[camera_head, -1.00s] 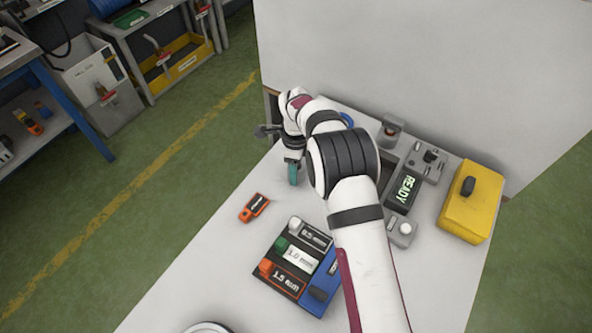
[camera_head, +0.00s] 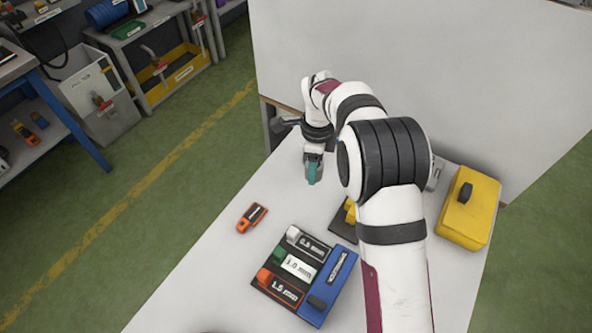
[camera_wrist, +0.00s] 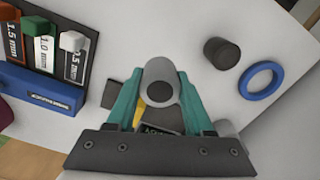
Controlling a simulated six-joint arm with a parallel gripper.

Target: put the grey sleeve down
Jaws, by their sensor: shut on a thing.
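The grey sleeve (camera_wrist: 158,76) is a short light-grey cylinder with a dark round opening in the end facing the wrist camera. My gripper (camera_wrist: 158,88) is shut on it, with one teal finger on each side. In the head view, my gripper (camera_head: 313,175) points down over the white table, left of my forearm. The sleeve cannot be made out in that view. Whether its lower end touches anything is hidden.
A blue ring (camera_wrist: 262,80) and a dark cylinder (camera_wrist: 221,52) lie right of the sleeve in the wrist view. A block with labelled slots (camera_head: 306,276), an orange tool (camera_head: 252,217) and a yellow box (camera_head: 469,208) are on the table (camera_head: 215,280). Its left front is clear.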

